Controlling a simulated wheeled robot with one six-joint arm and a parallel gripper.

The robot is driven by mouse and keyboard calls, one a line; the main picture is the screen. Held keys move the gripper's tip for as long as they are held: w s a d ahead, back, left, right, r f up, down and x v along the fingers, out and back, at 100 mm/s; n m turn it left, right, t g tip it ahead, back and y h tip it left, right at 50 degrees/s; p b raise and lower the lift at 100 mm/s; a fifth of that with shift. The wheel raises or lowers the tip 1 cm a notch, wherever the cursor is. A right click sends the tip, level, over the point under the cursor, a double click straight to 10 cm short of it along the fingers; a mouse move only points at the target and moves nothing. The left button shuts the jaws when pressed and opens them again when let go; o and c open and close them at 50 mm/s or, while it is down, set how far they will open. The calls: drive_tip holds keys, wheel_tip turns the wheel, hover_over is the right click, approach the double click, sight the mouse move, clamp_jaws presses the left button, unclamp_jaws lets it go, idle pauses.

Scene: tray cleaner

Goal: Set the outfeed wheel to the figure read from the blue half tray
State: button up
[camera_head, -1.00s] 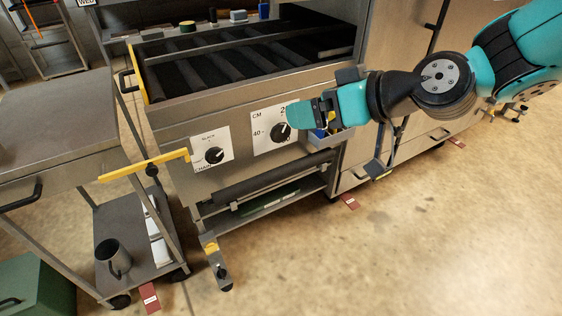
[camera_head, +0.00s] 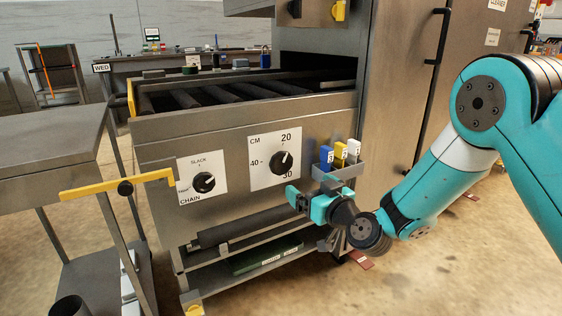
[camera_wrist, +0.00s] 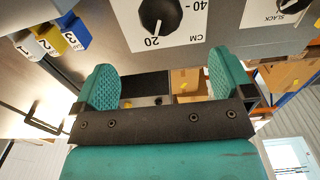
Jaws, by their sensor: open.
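A black CM dial (camera_head: 282,162) on a white plate marked 20, 30 and 40 is on the steel front panel. Its white mark points up and right, roughly toward the 20 side. The dial also shows upside down at the top of the wrist view (camera_wrist: 160,12). My gripper (camera_head: 303,198) is open and empty, below and right of the dial and apart from it. Both green fingers show in the wrist view (camera_wrist: 162,86), spread wide. I cannot make out a blue half tray; a blue tag (camera_head: 326,157) stands in a small holder right of the dial.
A CHAIN dial (camera_head: 203,182) is left of the CM dial. Yellow (camera_head: 341,153) and white (camera_head: 354,150) tags share the holder (camera_head: 338,174) above my gripper. A yellow bar (camera_head: 117,187) juts out left. A roller (camera_head: 240,227) runs below the panel. Open floor lies right.

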sight(282, 166)
drive_tip(key=x, duration=1.2)
drive_tip(key=shift+w+a, duration=0.25)
drive_tip(key=shift+w, duration=0.05)
drive_tip(key=shift+w+a, duration=0.35)
drive_tip(key=shift+w, duration=0.1)
drive_tip(key=c, duration=0.9)
